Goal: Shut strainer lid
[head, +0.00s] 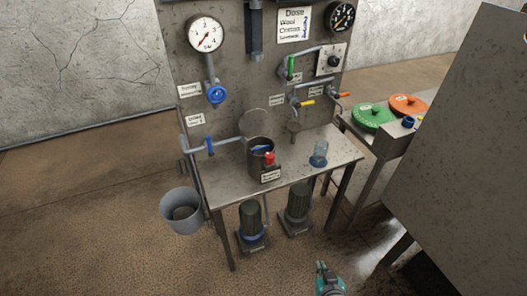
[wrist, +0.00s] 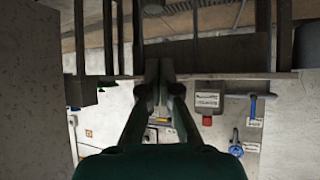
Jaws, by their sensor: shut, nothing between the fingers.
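The strainer (head: 257,158) is a dark, round pot standing on the metal table below the panel. Its round lid (head: 254,122) is tilted up at the back edge, so the pot is open at the top. Something blue shows inside the pot, and a red part sits at its front. My gripper (head: 322,267) is low at the bottom of the head view, in front of the table and well apart from the strainer. Its fingers are together and empty in the wrist view (wrist: 159,68).
A glass jar (head: 319,154) stands right of the strainer on the table (head: 225,188). A pipe with a blue handle (head: 209,146) runs in from the left. A large panel (head: 460,150) blocks the right side.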

